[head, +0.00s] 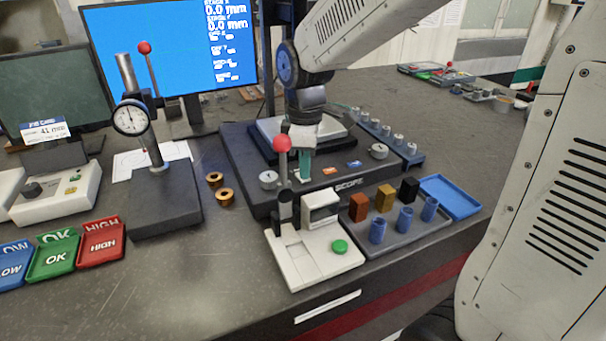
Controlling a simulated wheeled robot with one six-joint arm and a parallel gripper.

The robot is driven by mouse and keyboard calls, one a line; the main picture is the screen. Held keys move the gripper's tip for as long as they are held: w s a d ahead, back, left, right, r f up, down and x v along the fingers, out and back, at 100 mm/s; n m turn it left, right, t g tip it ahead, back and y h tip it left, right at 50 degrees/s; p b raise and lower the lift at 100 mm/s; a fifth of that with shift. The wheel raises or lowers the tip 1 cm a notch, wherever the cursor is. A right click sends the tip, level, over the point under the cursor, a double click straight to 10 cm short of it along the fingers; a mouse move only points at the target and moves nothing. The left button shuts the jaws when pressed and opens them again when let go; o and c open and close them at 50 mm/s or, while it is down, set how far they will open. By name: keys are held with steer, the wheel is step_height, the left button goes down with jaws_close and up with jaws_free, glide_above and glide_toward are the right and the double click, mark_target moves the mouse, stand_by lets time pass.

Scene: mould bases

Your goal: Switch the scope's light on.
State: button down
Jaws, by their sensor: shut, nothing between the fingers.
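The scope (350,184) is a dark base with a "SCOPE" label on its front, standing in the middle of the bench. Its front has a silver knob (268,178) at the left, another silver knob (378,151) at the right, an orange button (330,170) and a blue button (355,164). A pale stage plate (325,130) lies on top, partly hidden by my arm. I cannot tell whether a light is lit. My gripper (304,176) points down over the scope's front edge, left of the orange button, shut and empty. Contact cannot be told.
A white fixture (315,260) with a red-topped lever (282,143) and green button stands in front, close to my gripper. A grey tray (400,232) holds coloured blocks and blue cylinders. A dial gauge stand (165,200) is left; a blue monitor (160,45) stands behind.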

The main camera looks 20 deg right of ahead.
steer(key=shift+f, duration=0.3)
steer(key=shift+r, duration=3.55)
steer(key=shift+s+f+m, duration=0.1)
steer(key=shift+m, duration=0.4)
steer(key=s+d+m+t, duration=0.1)
steer(key=s+d+m, duration=0.2)
steer(key=s+m, duration=0.8)
steer(key=s, duration=1)
steer(key=shift+s+f, duration=0.3)
steer(key=shift+s, duration=0.1)
